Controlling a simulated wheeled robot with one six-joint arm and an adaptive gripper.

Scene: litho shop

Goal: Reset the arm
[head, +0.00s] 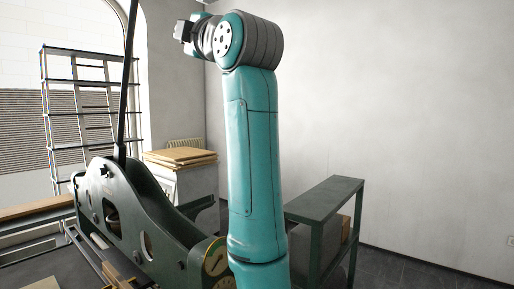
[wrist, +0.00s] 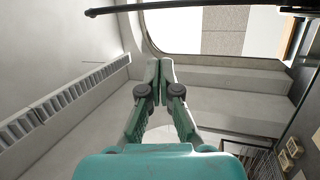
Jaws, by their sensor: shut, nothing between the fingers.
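My arm stands upright in the middle of the head view, teal with grey joints, and bends left at its top. My gripper is not clearly visible in the head view; only the wrist end shows near the top. In the wrist view my gripper (wrist: 159,68) has its two teal fingers together at the tips, with nothing between them. Behind the fingers are a pale wall, a sill and part of the arched window (wrist: 215,32).
A dark green press (head: 125,205) with an upright lever stands at the left. Boards (head: 180,156) lie on a white cabinet (head: 195,190) behind it. A green bench (head: 325,198) stands right of my arm. A tall rack (head: 75,110) stands by the window. Floor at right looks clear.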

